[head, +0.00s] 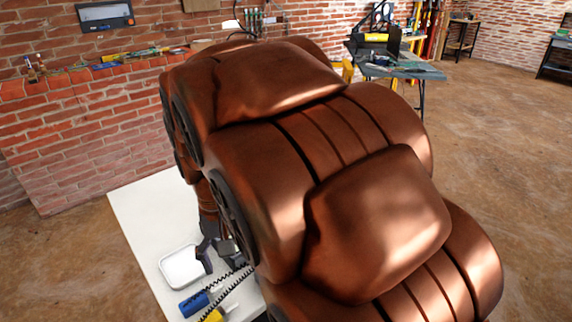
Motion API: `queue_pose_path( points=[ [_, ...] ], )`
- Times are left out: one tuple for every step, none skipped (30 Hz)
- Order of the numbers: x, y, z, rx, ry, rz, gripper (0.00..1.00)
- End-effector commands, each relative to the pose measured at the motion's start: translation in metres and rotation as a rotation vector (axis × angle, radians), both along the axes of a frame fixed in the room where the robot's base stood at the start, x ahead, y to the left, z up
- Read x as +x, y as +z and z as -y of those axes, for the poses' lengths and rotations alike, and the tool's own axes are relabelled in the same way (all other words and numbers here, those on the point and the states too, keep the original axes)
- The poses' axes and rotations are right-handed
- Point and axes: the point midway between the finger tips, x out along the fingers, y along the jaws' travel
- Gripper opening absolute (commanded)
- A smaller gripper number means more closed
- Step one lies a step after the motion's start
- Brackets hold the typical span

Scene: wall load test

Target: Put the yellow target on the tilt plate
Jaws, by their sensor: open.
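My gripper (219,261) is small and dark in the head view, low over the white table, beside the right edge of a shallow white dish-like piece (180,268). It is open, and I see nothing held in it. I cannot tell whether the white piece is the tilt plate. A yellow object (215,315), perhaps the yellow target, is at the bottom edge and only partly in view. My copper-coloured arm hides much of the table.
The white table (143,222) is bare at its far left part. Black coiled cords (236,282) run near the blue cylinder and my gripper. A brick ledge (85,75) with tools stands behind. A workbench (400,70) is at the back right, with open floor around it.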

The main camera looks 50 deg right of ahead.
Motion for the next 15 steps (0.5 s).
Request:
queue_pose_path(
  points=[
    [0.013,0.006,0.011,-0.01,-0.053,0.004,0.92],
    [0.02,0.01,0.017,-0.015,-0.084,0.008,0.92],
    [0.03,0.014,0.026,-0.025,-0.125,0.013,0.92],
    [0.037,0.017,0.032,-0.03,-0.153,0.016,0.92],
    [0.043,0.02,0.039,-0.038,-0.185,0.019,0.92],
    [0.053,0.024,0.048,-0.046,-0.223,0.026,0.92],
    [0.06,0.027,0.054,-0.051,-0.25,0.028,0.92],
    [0.065,0.029,0.061,-0.056,-0.278,0.028,0.92],
    [0.073,0.032,0.07,-0.064,-0.314,0.031,0.92],
    [0.08,0.036,0.077,-0.069,-0.342,0.036,0.92],
    [0.085,0.037,0.084,-0.074,-0.368,0.038,0.92],
    [0.093,0.039,0.094,-0.081,-0.404,0.039,0.92],
    [0.099,0.042,0.101,-0.087,-0.429,0.043,0.92],
    [0.105,0.044,0.109,-0.093,-0.453,0.048,0.92],
    [0.111,0.046,0.118,-0.098,-0.487,0.049,0.92]
  ],
)
